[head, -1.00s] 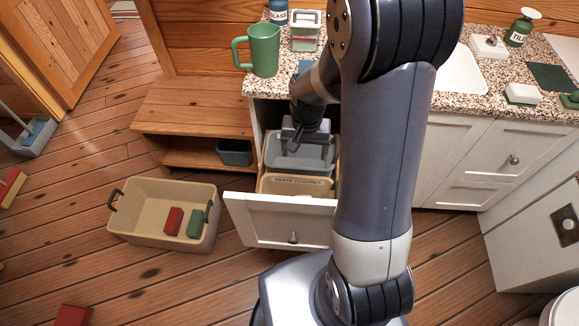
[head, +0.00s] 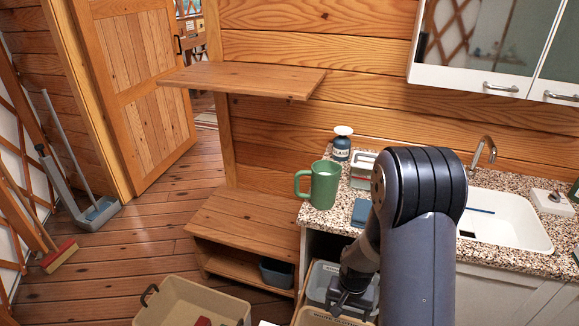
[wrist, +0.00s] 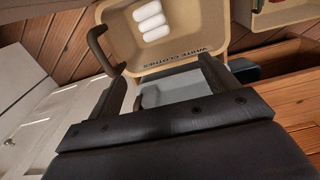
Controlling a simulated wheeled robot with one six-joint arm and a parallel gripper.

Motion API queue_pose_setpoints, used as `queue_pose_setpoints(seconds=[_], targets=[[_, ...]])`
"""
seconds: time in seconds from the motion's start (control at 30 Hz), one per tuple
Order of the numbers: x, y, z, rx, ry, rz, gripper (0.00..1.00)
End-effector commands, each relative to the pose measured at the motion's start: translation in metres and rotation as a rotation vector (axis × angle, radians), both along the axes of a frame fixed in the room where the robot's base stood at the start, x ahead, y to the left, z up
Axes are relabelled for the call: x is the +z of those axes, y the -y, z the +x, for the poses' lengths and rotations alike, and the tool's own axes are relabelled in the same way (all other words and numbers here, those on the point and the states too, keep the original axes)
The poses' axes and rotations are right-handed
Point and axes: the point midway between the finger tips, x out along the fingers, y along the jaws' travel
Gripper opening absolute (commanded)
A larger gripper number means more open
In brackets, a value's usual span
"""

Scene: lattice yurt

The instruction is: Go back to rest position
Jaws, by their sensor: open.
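My gripper (head: 347,301) is low at the pull-out cabinet bins, over the grey bin (head: 322,284). In the wrist view my gripper (wrist: 152,75) has its two fingers spread wide with nothing between them. Beyond the fingers is a beige bin (wrist: 190,52) marked "WHITE CLOTHES", with several white rolls (wrist: 151,20) in it. The grey bin also shows between the fingers in the wrist view (wrist: 170,93). Whether the fingers touch either bin I cannot tell. My arm hides part of the bins in the head view.
A granite counter (head: 400,208) holds a green mug (head: 319,184), a dark soap bottle (head: 341,148) and a sink (head: 505,222). A wooden bench (head: 245,222) and a beige crate (head: 185,302) stand left of the bins. A wall shelf (head: 240,80) juts out above.

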Motion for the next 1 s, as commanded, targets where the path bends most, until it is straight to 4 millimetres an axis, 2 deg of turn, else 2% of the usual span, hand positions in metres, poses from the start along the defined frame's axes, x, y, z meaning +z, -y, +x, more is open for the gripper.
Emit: queue_pose_setpoints(seconds=[0.03,0.17,0.57,0.77,0.93,0.97,1.0], targets=[[0.007,0.0,0.0,0.0,0.001,0.0,0.81],[0.012,0.0,0.0,0.0,0.001,0.0,0.81],[0.011,0.0,0.0,0.0,0.0,0.0,0.81],[-0.004,0.0,0.0,0.0,-0.002,0.0,0.81],[-0.032,0.0,0.0,0.0,-0.002,0.0,0.81],[-0.03,0.0,0.0,0.0,0.001,0.0,0.81],[-0.016,0.0,0.002,0.0,0.005,0.0,0.81]])
